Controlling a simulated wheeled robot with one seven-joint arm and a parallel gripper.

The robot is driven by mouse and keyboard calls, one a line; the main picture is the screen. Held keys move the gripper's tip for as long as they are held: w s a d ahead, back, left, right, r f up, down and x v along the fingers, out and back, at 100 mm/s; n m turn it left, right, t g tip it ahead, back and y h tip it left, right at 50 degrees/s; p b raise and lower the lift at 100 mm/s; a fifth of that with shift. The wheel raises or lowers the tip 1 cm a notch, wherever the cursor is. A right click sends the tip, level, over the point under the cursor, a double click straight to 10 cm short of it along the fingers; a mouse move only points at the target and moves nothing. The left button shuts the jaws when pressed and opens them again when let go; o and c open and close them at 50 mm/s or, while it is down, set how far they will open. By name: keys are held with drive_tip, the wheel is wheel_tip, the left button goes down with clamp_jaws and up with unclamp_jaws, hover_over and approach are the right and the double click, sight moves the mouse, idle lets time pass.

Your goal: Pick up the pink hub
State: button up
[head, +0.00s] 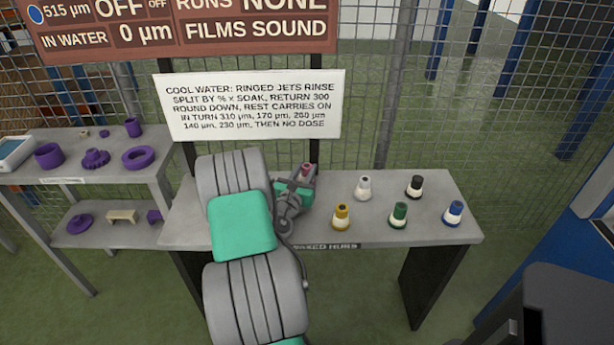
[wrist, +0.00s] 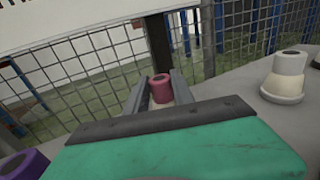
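The pink hub (head: 306,170) stands near the back of the grey table, partly hidden by my arm and gripper in the head view. In the wrist view the pink hub (wrist: 162,88) shows a dark hole in its top and sits between the two fingers. My gripper (wrist: 160,98) is low over the table, with its fingers spread, one on each side of the hub. In the head view my gripper (head: 301,182) is right at the hub. No clear contact shows, and the hub's base is mostly hidden.
Other hubs stand to the right: white (head: 364,187), black (head: 414,186), yellow (head: 341,217), green (head: 398,215) and blue (head: 453,213). The white one shows in the wrist view (wrist: 284,78). A mesh fence and white sign (head: 253,104) are behind. A shelf (head: 70,179) with purple parts stands left.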

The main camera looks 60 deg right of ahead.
clamp_jaws()
idle(0.5)
